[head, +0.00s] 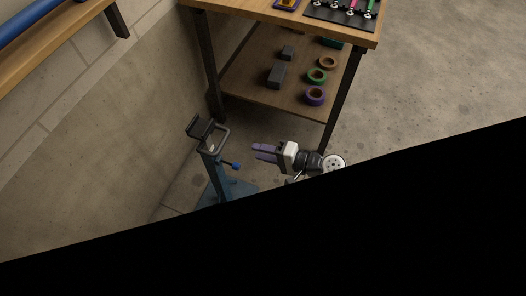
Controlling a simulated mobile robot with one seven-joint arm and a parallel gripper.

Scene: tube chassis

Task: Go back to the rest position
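My gripper (265,152) shows in the middle of the head view, with purple fingers pointing left and a white body behind them. It is to the right of the top of a blue stand (215,172) and apart from the workbench. The fingers are small in the picture, and I cannot tell whether they are apart or closed. No held thing shows at the fingertips. Part of my arm runs to the right of the gripper, and the rest is hidden by a large black area across the bottom.
The blue stand carries a dark open frame (209,134) and a blue-tipped knob (236,166). A wooden workbench (335,32) stands beyond, its lower shelf (245,82) bearing tape rolls (315,96) and grey blocks (277,75). A wall runs along the left. Concrete floor (450,70) is clear at right.

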